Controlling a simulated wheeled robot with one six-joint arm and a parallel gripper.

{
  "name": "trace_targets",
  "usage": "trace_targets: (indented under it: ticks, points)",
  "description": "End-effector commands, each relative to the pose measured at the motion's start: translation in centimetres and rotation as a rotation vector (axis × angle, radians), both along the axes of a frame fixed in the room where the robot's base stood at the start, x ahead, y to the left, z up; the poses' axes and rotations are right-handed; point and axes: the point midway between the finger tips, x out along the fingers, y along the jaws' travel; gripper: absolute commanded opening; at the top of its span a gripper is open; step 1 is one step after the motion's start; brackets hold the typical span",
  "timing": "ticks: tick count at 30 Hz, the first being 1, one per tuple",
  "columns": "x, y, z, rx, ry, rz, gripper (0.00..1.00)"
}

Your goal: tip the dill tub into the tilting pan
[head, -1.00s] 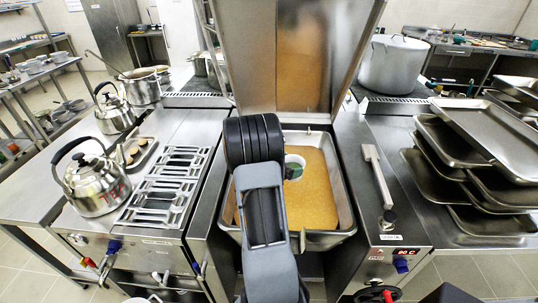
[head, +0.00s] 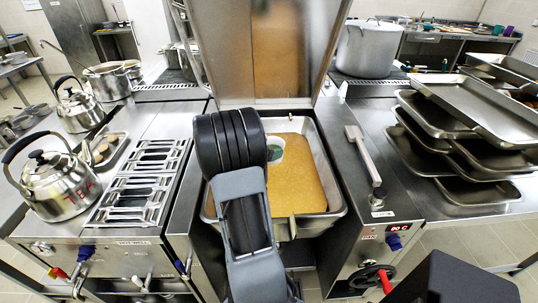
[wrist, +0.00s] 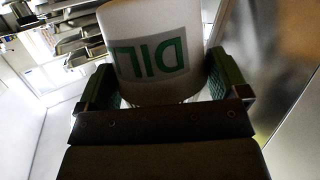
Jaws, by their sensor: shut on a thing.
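The dill tub is a white round tub with a green-lettered label; in the wrist view the tub (wrist: 150,25) fills the upper middle, its lettering upside down. My gripper (wrist: 160,85) is shut on it, with one green-padded finger on each side. In the head view part of the tub (head: 278,146) shows white and green beside my black wrist, over the tilting pan; the rest is hidden. I cannot tell its exact tilt. The tilting pan (head: 327,165) is a rectangular steel pan with its lid raised, holding golden-brown liquid (head: 300,185). No dill shows on the liquid.
The raised lid (head: 265,50) stands behind the pan. A kettle (head: 58,185) and steel racks (head: 140,190) are on the left counter. Stacked trays (head: 480,110) and a large stockpot (head: 368,48) are on the right. A lever handle (head: 362,155) lies right of the pan.

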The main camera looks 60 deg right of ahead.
Motion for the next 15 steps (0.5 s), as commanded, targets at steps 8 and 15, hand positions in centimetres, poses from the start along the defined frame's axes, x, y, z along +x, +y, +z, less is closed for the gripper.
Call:
trace_targets:
  ticks: [8, 15]
  points:
    - [0.0, 0.1, -0.9, 0.001, -0.001, 0.000, 0.67]
    - [0.0, 0.1, -2.6, 0.001, -0.001, 0.000, 0.67]
